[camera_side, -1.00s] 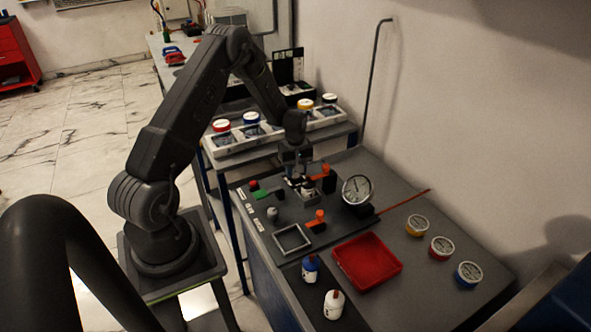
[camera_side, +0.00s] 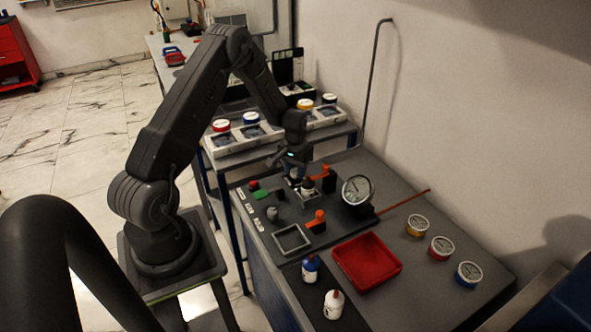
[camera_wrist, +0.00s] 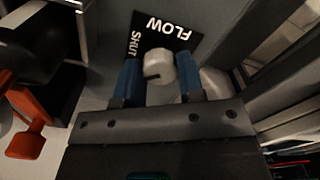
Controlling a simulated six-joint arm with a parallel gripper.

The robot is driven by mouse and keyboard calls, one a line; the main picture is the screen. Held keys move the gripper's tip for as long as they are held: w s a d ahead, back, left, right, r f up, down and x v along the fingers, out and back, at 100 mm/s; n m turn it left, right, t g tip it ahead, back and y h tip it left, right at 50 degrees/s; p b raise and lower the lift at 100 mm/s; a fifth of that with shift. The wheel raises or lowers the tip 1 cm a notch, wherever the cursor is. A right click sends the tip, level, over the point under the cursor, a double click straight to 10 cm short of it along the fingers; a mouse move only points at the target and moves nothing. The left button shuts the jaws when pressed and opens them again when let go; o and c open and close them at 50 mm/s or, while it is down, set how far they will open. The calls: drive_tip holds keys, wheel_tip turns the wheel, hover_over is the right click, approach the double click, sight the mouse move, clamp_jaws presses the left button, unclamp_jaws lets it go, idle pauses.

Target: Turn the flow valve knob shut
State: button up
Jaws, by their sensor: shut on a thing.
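The flow valve knob (camera_wrist: 158,64) is a pale grey, rounded knob with a short dark mark on its lower left side in the wrist view. It sits beside a black plate (camera_wrist: 176,33) lettered FLOW and SHUT; SHUT is to the knob's upper left. My gripper (camera_wrist: 160,80) has its two blue fingers on either side of the knob and is shut on it. In the side view my gripper (camera_side: 294,172) is down at the far part of the panel, with its body turned at a slant. The knob is hard to make out there.
A round dial gauge (camera_side: 357,190) stands just right of my gripper. A red tray (camera_side: 367,262), two bottles (camera_side: 311,269) and several small gauges (camera_side: 441,248) are nearer the front.

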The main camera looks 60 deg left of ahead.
sight(295, 171)
drive_tip(key=m, duration=0.3)
drive_tip(key=shift+m, duration=2.3)
drive_tip(key=o, duration=0.9)
wheel_tip(295, 171, up, 14)
drive_tip(key=shift+f, duration=0.1)
